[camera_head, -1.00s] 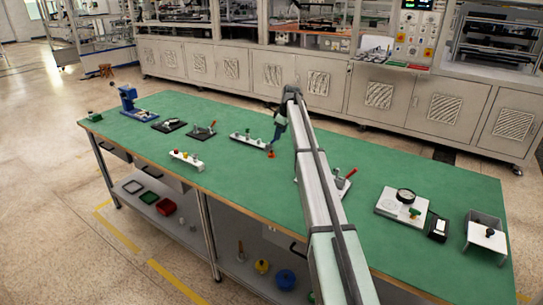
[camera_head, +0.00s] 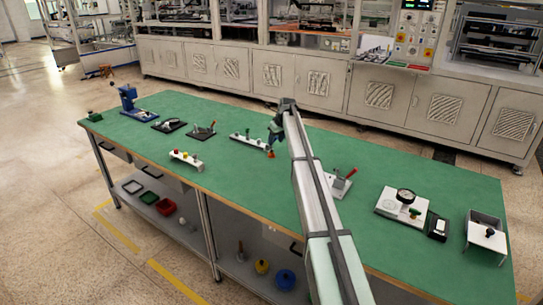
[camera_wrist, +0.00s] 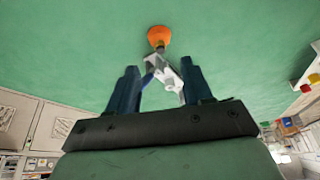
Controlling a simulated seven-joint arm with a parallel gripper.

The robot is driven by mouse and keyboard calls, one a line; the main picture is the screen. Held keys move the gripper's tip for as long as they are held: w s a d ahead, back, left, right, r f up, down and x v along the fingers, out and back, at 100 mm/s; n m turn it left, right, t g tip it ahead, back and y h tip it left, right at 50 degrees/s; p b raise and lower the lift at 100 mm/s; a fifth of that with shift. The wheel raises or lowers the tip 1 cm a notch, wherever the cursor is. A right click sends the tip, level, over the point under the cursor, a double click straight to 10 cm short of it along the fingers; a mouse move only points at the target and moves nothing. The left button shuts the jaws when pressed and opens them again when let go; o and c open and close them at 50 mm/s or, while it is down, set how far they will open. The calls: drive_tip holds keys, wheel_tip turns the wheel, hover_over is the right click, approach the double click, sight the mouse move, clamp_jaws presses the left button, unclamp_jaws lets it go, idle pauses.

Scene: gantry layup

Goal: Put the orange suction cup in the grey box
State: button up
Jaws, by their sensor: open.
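The orange suction cup (camera_wrist: 158,36) shows in the wrist view just beyond my fingertips, over the green table top. Its pale metal fitting reaches back between my two dark blue fingers. In the head view the cup (camera_head: 270,154) is a small orange-red spot just below my gripper (camera_head: 272,143). My gripper (camera_wrist: 160,72) is open around the fitting; whether a finger touches it I cannot tell. A pale grey open box (camera_head: 484,217) stands on the table at the far right.
A white rack (camera_head: 247,139) stands close left of my gripper. Another rack (camera_head: 187,160) with coloured knobs is near the front edge. A red-handled clamp (camera_head: 341,183) and a dial gauge stand (camera_head: 401,202) are to the right.

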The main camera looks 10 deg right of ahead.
sight(272, 153)
drive_tip(key=shift+w+x, duration=0.2)
drive_tip(key=shift+x, duration=3.55)
drive_tip(key=shift+r, duration=0.1)
drive_tip(key=shift+c, duration=0.2)
clamp_jaws()
